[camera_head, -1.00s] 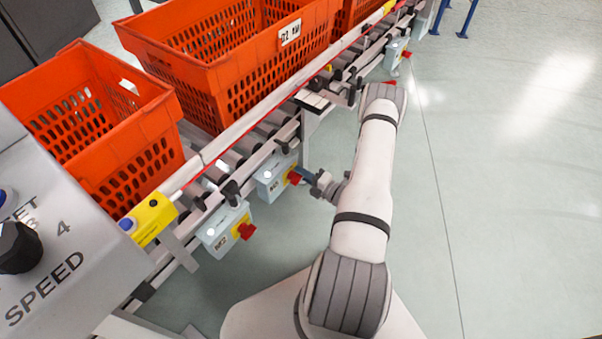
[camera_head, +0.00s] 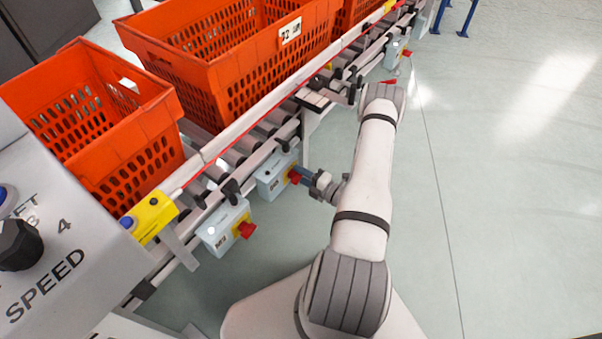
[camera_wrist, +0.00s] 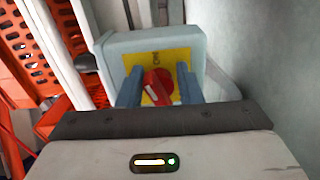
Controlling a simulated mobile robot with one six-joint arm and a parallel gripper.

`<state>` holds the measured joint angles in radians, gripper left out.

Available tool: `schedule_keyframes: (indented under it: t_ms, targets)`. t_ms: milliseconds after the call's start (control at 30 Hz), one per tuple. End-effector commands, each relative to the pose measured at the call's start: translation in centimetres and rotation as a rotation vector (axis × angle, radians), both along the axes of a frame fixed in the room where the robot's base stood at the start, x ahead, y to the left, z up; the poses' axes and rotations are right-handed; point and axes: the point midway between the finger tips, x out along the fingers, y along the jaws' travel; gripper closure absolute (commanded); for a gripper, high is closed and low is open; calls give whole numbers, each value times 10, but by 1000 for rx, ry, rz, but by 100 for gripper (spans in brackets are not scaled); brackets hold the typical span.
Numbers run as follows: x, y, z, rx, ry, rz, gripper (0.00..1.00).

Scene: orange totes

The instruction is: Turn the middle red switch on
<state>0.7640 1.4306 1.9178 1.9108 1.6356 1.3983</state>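The middle red switch (camera_wrist: 158,87) is a red rotary knob on a yellow plate, on the front of a pale blue-grey box (camera_head: 271,178) fixed to the conveyor's side. In the head view the knob (camera_head: 294,177) is partly hidden by my gripper. My gripper (camera_head: 306,176) reaches it from the right. In the wrist view its two blue fingers (camera_wrist: 157,86) stand on either side of the knob, with a small gap showing at the left. Whether the fingers touch the knob is unclear.
A nearer box (camera_head: 225,229) with a red switch (camera_head: 246,230) hangs to the lower left, and a farther box (camera_head: 394,54) sits up the conveyor. Orange totes (camera_head: 170,120) stand on the rollers. The grey floor to the right is clear.

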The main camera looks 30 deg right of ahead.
Motion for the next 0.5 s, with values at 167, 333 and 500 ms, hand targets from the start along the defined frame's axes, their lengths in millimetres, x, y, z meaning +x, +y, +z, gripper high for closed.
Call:
schedule_keyframes:
  t_ms: [167,333,500]
  targets:
    - [0,-1,0,-1,-2,-2,67]
    - [0,-3,1,-2,-4,-5,67]
    - [-15,-12,2,-2,-3,-10,67]
